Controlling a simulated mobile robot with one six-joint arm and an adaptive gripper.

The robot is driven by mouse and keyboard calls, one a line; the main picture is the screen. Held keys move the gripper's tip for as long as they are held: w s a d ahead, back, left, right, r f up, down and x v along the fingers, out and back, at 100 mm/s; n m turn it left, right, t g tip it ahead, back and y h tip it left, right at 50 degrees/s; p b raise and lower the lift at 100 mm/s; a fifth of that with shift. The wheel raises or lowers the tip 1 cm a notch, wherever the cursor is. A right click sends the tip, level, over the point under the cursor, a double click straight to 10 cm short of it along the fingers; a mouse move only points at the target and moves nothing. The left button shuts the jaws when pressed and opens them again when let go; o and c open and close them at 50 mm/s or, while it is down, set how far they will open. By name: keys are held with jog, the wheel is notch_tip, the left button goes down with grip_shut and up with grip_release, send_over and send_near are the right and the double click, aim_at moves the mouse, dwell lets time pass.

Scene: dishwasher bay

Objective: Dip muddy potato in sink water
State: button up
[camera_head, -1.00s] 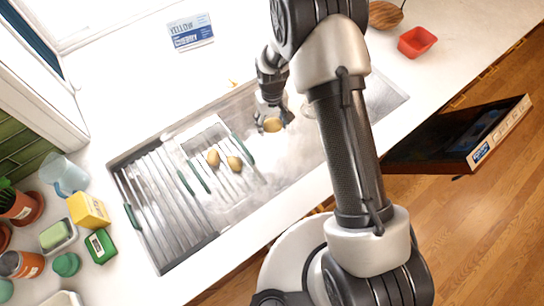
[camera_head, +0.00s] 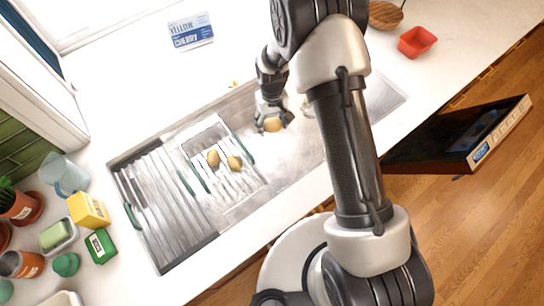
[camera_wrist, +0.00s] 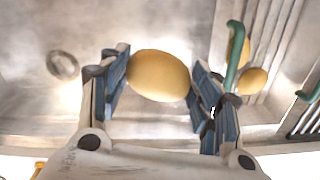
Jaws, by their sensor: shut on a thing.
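A yellow-brown potato (camera_wrist: 158,75) sits between the fingers of my gripper (camera_wrist: 160,88); its visible skin looks smooth, with no clear mud. In the head view the held potato (camera_head: 272,125) shows below my gripper (camera_head: 272,116), over the open basin of the sink (camera_head: 290,168). The basin looks whitish and cloudy; I cannot tell whether the potato touches water. Two more potatoes, one (camera_head: 213,158) and another (camera_head: 234,162), lie on a wire rack (camera_head: 226,184) in the sink, left of my gripper.
A slatted drying rack (camera_head: 165,205) covers the sink's left end. Left of it stand a yellow box (camera_head: 88,210), a green box (camera_head: 100,246) and a clear cup (camera_head: 70,178). A red bowl (camera_head: 416,42) is at the upper right. An open dishwasher door (camera_head: 460,140) juts out at right.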

aim_at(272, 122)
dwell(0.6)
jog(key=shift+r+p, duration=1.1)
jog(key=shift+r, duration=0.95)
